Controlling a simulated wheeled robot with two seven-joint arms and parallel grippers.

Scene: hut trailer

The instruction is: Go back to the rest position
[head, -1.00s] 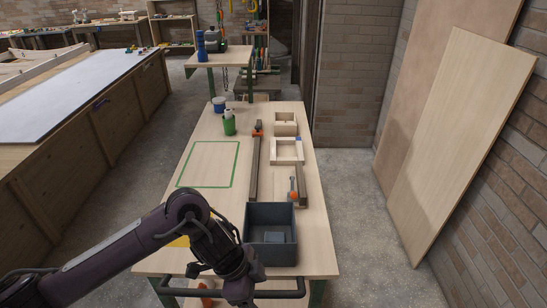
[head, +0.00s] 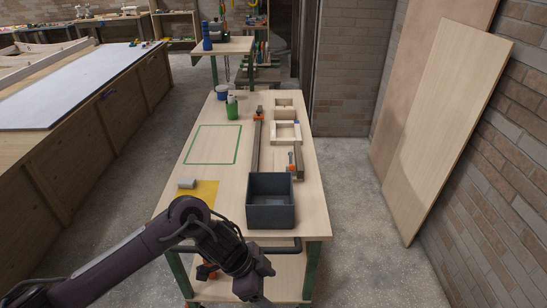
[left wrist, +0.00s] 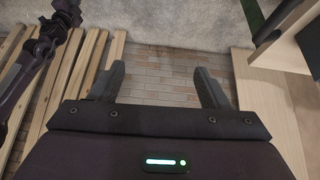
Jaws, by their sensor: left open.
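My left arm comes in from the lower left of the head view. Its gripper (head: 254,284) hangs low beside the near edge of the workbench (head: 205,205). In the left wrist view the two fingers of my left gripper (left wrist: 158,85) are wide apart with nothing between them, floor or brick paving behind. My right gripper cannot be made out in the head view. A dark jointed arm part of mine shows at the upper left of the left wrist view; I cannot tell which part.
The bench carries a dark open bin (head: 270,218), a yellow sheet (head: 205,194) with a grey block (head: 187,183), a green outline, wooden frames (head: 286,133) and a green cup (head: 232,108). A bar (head: 285,241) crosses its near edge. Floor right of it is clear.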

